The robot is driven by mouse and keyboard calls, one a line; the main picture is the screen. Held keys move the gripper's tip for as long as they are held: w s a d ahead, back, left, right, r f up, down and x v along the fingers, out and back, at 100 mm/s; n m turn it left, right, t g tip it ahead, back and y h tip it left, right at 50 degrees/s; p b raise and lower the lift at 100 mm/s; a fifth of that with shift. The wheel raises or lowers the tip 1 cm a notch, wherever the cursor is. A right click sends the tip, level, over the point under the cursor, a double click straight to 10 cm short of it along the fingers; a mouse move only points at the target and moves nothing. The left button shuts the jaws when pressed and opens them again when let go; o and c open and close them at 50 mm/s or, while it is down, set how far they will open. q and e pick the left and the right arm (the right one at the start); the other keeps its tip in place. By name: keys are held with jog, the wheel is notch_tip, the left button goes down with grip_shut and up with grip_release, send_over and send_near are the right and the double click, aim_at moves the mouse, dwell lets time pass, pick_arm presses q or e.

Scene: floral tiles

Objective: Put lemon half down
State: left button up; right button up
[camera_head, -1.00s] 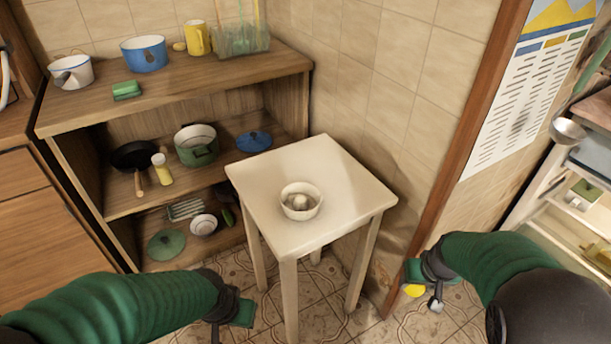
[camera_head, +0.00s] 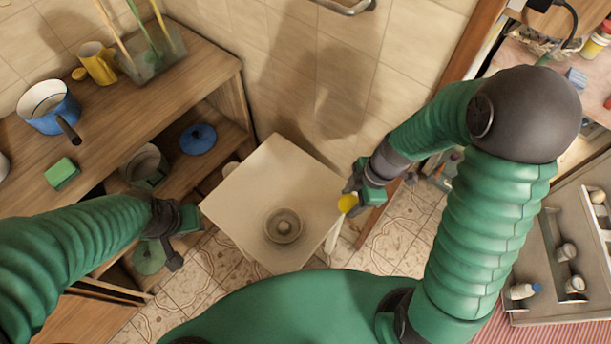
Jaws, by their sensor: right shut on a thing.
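The yellow lemon half (camera_head: 347,203) is held in my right gripper (camera_head: 353,195), which is shut on it. In the picture they are at the right edge of the small white table (camera_head: 262,180); I cannot tell their height over it. My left gripper (camera_head: 173,252) is left of the table, near the shelf. Its fingers are small and dark, so I cannot tell if it is open.
A wooden shelf (camera_head: 215,75) at the left holds a blue pot (camera_head: 49,107), a yellow mug (camera_head: 98,63), a green sponge (camera_head: 62,173) and a glass container. The table's upper part is bare. A tiled wall stands behind it. A rack with several jars is at the right.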

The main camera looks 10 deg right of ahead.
send_over(317, 190)
jog(key=d, duration=0.1)
jog(key=shift+s+d+f+p, duration=0.1)
jog(key=shift+s+f+p, duration=0.1)
jog(key=shift+f+p, duration=0.4)
jog(key=shift+w+f, duration=0.15)
jog(key=shift+f, duration=0.15)
notch_tip(317, 190, down, 3)
jog(key=shift+r+b, duration=0.1)
jog(key=shift+b, duration=0.4)
pick_arm(q)
jog(key=shift+w+r, duration=0.1)
jog(key=shift+w, duration=0.15)
pick_arm(e)
jog(key=shift+a, duration=0.25)
jog(key=shift+f, duration=0.25)
jog(key=o, duration=1.4)
jog(key=shift+d, duration=0.1)
jog(key=shift+c, duration=0.2)
pick_arm(q)
jog(key=shift+d, duration=0.15)
pick_arm(e)
jog(key=shift+r, duration=0.1)
